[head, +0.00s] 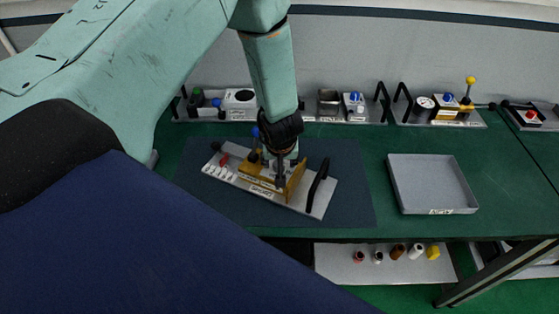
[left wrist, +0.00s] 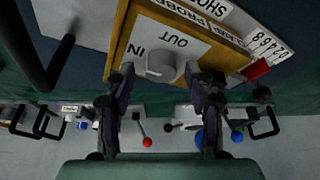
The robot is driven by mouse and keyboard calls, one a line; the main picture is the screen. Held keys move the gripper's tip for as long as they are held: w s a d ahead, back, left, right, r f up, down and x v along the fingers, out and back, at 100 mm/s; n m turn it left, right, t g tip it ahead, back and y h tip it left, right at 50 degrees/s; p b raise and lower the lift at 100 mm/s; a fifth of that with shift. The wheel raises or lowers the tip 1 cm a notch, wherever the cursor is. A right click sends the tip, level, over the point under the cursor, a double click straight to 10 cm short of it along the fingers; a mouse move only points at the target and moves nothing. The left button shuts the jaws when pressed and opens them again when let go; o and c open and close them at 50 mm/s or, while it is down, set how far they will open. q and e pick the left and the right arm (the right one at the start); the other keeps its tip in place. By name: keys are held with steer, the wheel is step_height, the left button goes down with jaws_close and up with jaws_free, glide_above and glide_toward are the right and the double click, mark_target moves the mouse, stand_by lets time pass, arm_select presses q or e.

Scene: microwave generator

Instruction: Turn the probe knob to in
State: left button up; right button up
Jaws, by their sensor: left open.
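The probe knob (left wrist: 160,66) is a round grey knob on a white plate marked IN and OUT (left wrist: 150,42). The plate is on a yellow block (left wrist: 118,40) with a PROBE label. In the left wrist view my left gripper (left wrist: 163,80) is open, with one finger at each side of the knob; I cannot tell whether they touch it. Which mark the knob points to is unclear. In the head view my left gripper (head: 280,168) comes down over the yellow block (head: 298,180) and hides the knob. My right gripper is not in view.
The block stands on a grey panel (head: 318,200) with black handles, on a dark mat (head: 350,185). An empty grey tray (head: 455,211) lies to the right on the green table (head: 380,150). Other panels with knobs (head: 455,108) line the back. A shelf (head: 335,265) below holds several small parts.

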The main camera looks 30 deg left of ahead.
arm_select(q)
steer(key=shift+r, duration=0.1)
steer(key=v, duration=1.1)
steer(key=shift+s+r, duration=0.2)
steer(key=shift+r, duration=0.15)
steer(key=shift+d, duration=0.1)
steer(key=shift+s, duration=0.1)
steer(key=s+f+m+g, duration=0.2)
steer(key=s+f+m, duration=0.2)
steer(key=s+f, duration=0.75)
steer(key=s+d+f+m+g+h, duration=0.1)
steer(key=s+d+f, duration=0.2)
steer(key=s, duration=0.5)
steer(key=s+d+f+m+g+h, duration=0.1)
steer(key=s+d+f+m+h, duration=0.15)
steer(key=s, duration=0.55)
step_height(320, 180, down, 25)
steer(key=b, duration=2.5)
steer(key=shift+a+n+y, duration=0.2)
steer(key=shift+n+y, duration=0.25)
steer(key=shift+r, duration=0.1)
